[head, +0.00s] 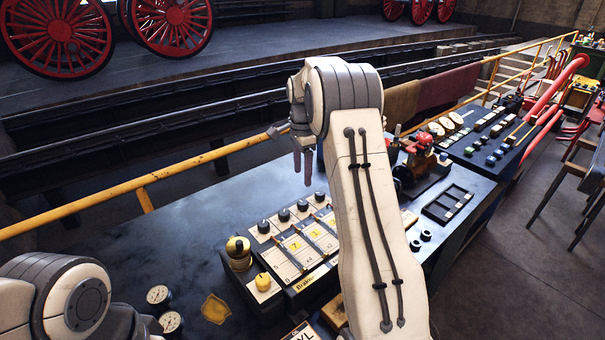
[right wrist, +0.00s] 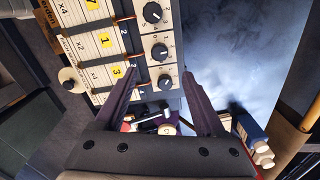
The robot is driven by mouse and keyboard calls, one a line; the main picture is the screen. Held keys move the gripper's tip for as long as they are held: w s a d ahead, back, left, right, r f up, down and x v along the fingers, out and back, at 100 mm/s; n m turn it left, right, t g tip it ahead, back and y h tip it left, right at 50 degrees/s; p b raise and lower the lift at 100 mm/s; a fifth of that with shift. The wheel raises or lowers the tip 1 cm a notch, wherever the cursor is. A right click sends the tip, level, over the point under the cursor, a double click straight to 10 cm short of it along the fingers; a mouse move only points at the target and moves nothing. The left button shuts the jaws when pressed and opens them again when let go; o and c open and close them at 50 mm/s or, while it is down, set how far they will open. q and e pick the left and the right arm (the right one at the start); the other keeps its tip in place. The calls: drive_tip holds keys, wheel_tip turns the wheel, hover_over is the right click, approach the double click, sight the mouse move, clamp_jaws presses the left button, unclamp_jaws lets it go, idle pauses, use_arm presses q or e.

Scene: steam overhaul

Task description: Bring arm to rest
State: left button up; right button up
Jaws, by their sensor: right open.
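My right arm reaches from the bottom middle of the head view up over the workbench. Its gripper (head: 303,180) points down above the bench, left of the arm, with nothing seen between its fingers. In the right wrist view the two fingers of the right gripper (right wrist: 160,74) are spread apart and empty, with the knob panel (right wrist: 158,45) beyond them. In the head view this panel (head: 291,250), with its dark knobs, sliders and yellow number tiles, lies below the gripper, apart from it. Part of my left arm shows at the bottom left; its gripper is out of view.
The dark bench (head: 200,215) has a bare stretch left of the panel. Gauges (head: 158,295) and a brass knob (head: 238,250) stand near its front. A red valve fitting (head: 420,148) stands right of my arm. A yellow rail (head: 100,195) runs behind.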

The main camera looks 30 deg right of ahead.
drive_tip(key=s+a+r+n, duration=0.2)
drive_tip(key=s+a+n, duration=0.2)
drive_tip(key=a, duration=0.4)
drive_tip(key=s+a+r+n, duration=0.1)
drive_tip(key=s+a+n, duration=0.25)
drive_tip(key=a, duration=0.55)
drive_tip(key=s+a+r+n, duration=0.2)
drive_tip(key=s+a+n, duration=0.25)
drive_tip(key=a, duration=0.35)
drive_tip(key=s+a+f+n, duration=0.1)
drive_tip(key=s+a+n, duration=0.2)
drive_tip(key=s+n, duration=0.4)
drive_tip(key=s+a+f+n+y, duration=0.1)
drive_tip(key=s+a+n, duration=0.3)
drive_tip(key=s, duration=1.2)
drive_tip(key=n, duration=0.3)
drive_tip(key=shift+f+n, duration=0.35)
drive_tip(key=shift+n, duration=0.05)
